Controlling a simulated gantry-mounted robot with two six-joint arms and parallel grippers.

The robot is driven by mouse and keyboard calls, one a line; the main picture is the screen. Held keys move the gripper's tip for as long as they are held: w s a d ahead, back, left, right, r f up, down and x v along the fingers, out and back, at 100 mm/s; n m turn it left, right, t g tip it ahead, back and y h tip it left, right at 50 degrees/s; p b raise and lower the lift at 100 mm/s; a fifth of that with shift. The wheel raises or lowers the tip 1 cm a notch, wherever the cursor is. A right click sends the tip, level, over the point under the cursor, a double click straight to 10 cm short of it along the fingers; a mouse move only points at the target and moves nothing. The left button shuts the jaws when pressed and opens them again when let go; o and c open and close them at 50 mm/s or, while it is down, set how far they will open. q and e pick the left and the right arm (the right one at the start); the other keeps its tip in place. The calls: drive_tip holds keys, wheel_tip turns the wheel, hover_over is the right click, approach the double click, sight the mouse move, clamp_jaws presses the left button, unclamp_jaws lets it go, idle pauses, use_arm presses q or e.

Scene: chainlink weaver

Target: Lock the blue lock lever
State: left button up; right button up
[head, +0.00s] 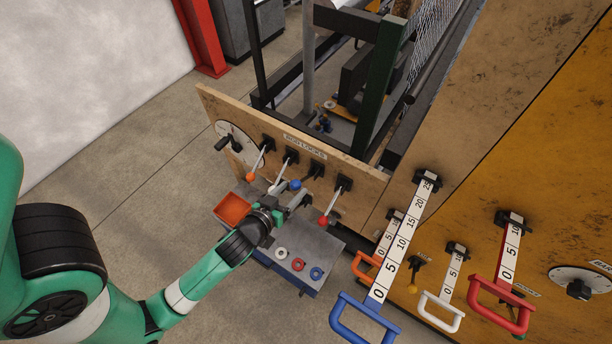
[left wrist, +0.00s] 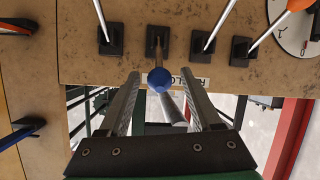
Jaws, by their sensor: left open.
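The blue lock lever (head: 295,184) is a dark shaft with a blue ball knob, on the wooden panel under the "ROD LOCKS" label. It stands between the white-knobbed and red-knobbed levers and looks shorter in view, angled differently from them. My left gripper (head: 290,195) is open at the blue knob. In the left wrist view the blue knob (left wrist: 159,79) appears between the two fingertips (left wrist: 162,72), with a gap on each side; I cannot tell the depth exactly. A pale rod end shows just below the knob there. My right gripper is not in view.
An orange-knobbed lever (head: 250,177) and a red-knobbed lever (head: 323,222) flank the area. A grey cart (head: 325,245) with an orange tray (head: 232,209) and several rings stands below. Slide handles, including a blue handle (head: 362,322), project at the right.

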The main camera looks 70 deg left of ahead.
sight(305, 179)
use_arm(q)
drive_tip(key=x, duration=0.8)
drive_tip(key=shift+w, duration=0.15)
clamp_jaws()
idle(1.0)
